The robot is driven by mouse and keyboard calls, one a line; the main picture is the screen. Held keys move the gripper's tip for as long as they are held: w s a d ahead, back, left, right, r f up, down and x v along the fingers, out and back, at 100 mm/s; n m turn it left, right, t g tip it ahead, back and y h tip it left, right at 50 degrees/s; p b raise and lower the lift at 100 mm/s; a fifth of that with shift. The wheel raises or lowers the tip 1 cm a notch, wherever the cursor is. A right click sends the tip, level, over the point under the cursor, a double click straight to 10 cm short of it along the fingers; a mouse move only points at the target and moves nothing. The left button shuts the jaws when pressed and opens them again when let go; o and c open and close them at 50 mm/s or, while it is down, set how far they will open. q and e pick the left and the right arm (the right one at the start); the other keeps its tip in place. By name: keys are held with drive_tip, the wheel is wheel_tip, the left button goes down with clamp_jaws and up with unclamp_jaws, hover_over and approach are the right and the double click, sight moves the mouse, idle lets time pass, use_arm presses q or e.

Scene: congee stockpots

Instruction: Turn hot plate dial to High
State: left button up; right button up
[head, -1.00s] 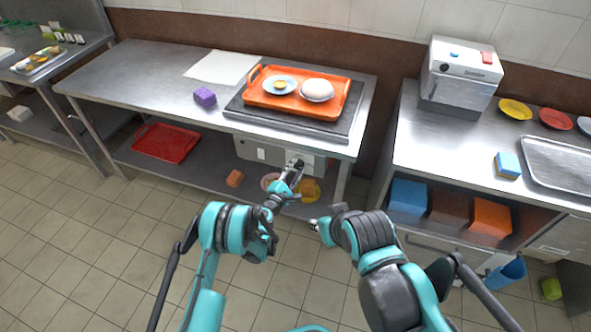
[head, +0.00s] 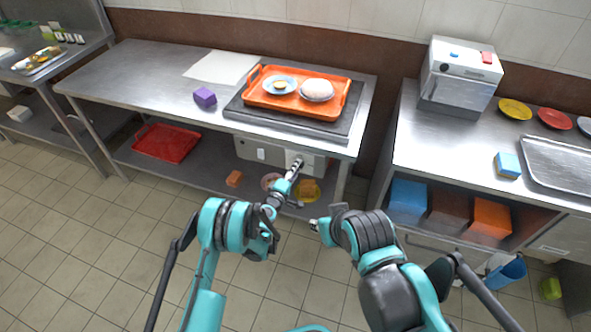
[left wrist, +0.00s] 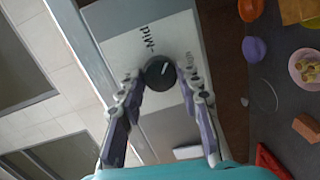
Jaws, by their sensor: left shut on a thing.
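The hot plate's dial (left wrist: 159,72) is a dark round knob with a white pointer mark, set on a pale panel (left wrist: 128,22). In the left wrist view the mark points up and to the right, between the printed "Mid" and "High" labels. My left gripper (left wrist: 160,82) is shut on the dial, one fingertip on each side. In the head view, my left gripper (head: 297,165) reaches the panel under the counter's front edge and hides the dial. My right gripper (head: 316,225) hangs low in front of the counter, away from it; its fingers are too small to judge.
An orange tray (head: 262,99) with a plate and a white bowl stands on the dark slab (head: 238,107) above. The lower shelf holds a red tray (head: 166,143) and several small items. The floor in front is clear.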

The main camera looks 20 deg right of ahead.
use_arm(q)
drive_tip(key=shift+d+r+m+y, duration=0.1)
drive_tip(key=shift+m+y, duration=0.3)
drive_tip(key=shift+m, duration=1.85)
drive_tip(key=shift+m+y, duration=0.4)
drive_tip(key=shift+m, duration=1.85)
drive_tip(key=shift+t, duration=0.3)
drive_tip(key=o, duration=1.2)
drive_tip(key=shift+c, duration=0.2)
wheel_tip(320, 180, up, 10)
drive_tip(key=shift+f, duration=0.1)
